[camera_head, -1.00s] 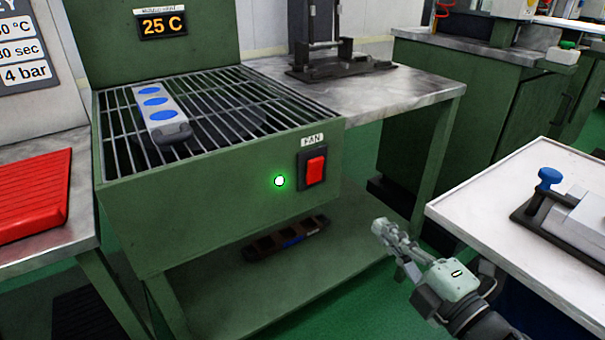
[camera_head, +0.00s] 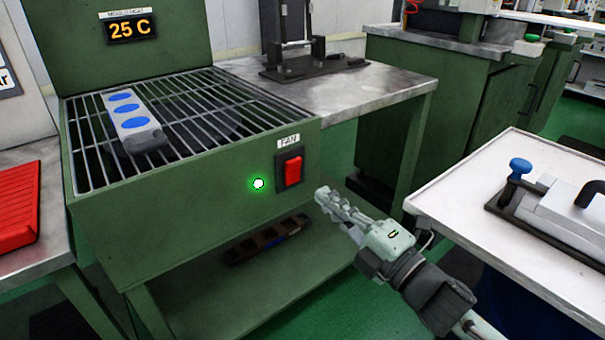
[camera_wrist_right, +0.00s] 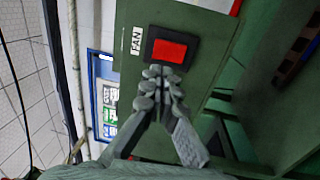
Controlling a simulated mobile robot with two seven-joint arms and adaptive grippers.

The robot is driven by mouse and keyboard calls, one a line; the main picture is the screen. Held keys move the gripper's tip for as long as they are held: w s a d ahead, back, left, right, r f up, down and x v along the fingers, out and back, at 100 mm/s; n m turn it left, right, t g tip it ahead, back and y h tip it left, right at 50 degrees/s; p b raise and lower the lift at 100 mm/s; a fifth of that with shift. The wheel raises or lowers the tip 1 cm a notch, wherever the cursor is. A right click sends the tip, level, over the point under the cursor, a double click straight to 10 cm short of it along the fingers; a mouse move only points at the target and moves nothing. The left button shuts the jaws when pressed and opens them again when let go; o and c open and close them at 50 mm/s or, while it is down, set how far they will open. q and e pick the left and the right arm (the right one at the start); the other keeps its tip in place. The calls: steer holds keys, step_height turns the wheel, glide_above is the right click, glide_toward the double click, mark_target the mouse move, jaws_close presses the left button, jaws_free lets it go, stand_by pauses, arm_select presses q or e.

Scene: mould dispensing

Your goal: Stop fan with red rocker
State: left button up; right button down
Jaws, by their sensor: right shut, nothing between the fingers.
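The red rocker (camera_head: 293,171) sits in a black frame under a FAN label (camera_head: 289,140), on the front of the green cooling station (camera_head: 180,215). A green lamp (camera_head: 258,183) is lit to its left. The right wrist view also shows the red rocker (camera_wrist_right: 170,51). My right gripper (camera_head: 322,194) is shut and empty, a little right of and below the rocker in the head view. In the right wrist view its fingertips (camera_wrist_right: 160,75) point at the rocker's near edge; I cannot tell any contact. My left gripper is not in view.
A mould with blue ovals (camera_head: 128,113) lies on the grille (camera_head: 200,120). A white-topped table (camera_head: 480,175) with a blue-knobbed mould (camera_head: 550,205) stands right. A dark tray (camera_head: 270,240) lies on the lower shelf.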

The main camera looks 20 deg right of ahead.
mark_target(293, 167)
steer(key=x, duration=0.6)
steer(key=shift+r+p, duration=0.1)
steer(key=shift+p, duration=0.25)
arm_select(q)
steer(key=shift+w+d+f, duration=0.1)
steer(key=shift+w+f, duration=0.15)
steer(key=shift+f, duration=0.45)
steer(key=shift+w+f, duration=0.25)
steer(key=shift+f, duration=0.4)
arm_select(e)
steer(key=shift+x, duration=0.8)
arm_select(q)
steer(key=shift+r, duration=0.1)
arm_select(e)
steer(key=shift+w+r+p, duration=0.15)
steer(key=shift+p, duration=0.25)
steer(key=shift+w+a, duration=0.1)
steer(key=shift+w, duration=0.1)
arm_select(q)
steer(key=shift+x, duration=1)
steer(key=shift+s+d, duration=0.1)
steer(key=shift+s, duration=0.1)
arm_select(e)
steer(key=shift+s, duration=0.1)
